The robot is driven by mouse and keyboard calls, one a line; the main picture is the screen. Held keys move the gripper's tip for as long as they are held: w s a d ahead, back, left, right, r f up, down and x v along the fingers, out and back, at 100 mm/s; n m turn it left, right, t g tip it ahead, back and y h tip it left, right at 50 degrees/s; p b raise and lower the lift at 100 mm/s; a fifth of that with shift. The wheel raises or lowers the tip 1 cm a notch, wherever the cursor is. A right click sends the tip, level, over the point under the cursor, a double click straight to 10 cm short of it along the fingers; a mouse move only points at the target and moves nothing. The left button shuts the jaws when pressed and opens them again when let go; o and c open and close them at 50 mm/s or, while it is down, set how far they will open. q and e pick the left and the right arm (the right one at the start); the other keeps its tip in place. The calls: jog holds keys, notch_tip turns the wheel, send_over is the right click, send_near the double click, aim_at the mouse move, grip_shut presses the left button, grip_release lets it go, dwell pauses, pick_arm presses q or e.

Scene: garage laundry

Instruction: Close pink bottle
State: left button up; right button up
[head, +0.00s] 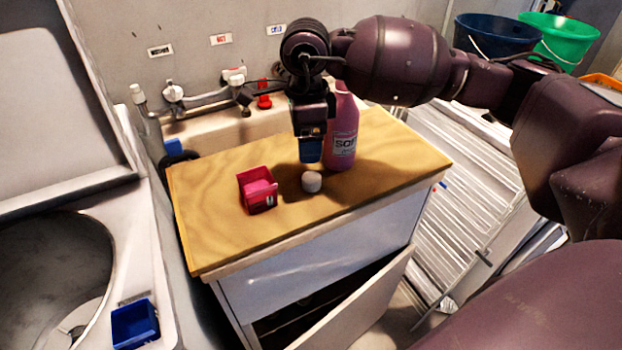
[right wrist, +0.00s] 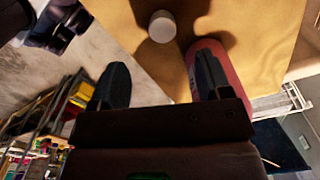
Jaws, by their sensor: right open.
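The pink bottle (head: 342,150) stands upright on the wooden counter, its top partly hidden behind my right arm. It also shows in the right wrist view (right wrist: 236,68), partly behind one finger. A small round white cap (head: 312,182) lies on the counter just in front of the bottle, apart from it; the right wrist view shows it too (right wrist: 162,26). My right gripper (head: 311,150) points down beside the bottle on its left, above and behind the cap. Its fingers (right wrist: 158,75) are apart with nothing gripped between them. My left gripper is not in view.
A red open box (head: 256,190) with pink contents sits left of the cap on the wooden counter (head: 220,225). A sink with taps (head: 205,95) lies behind. A drying rack (head: 450,170) stands to the right. A blue tray (head: 135,324) rests on the washer at left. The counter's front is clear.

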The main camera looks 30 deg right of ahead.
send_over(309, 177)
jog(key=shift+a+f, duration=0.2)
jog(key=shift+f, duration=1.95)
jog(key=shift+d+f+b, duration=0.15)
jog(key=shift+f+b, duration=0.15)
jog(key=shift+f, duration=1.05)
jog(key=shift+d+f+b, duration=0.1)
jog(key=shift+f+b, duration=0.15)
jog(key=shift+f, duration=1.05)
jog(key=c, duration=1)
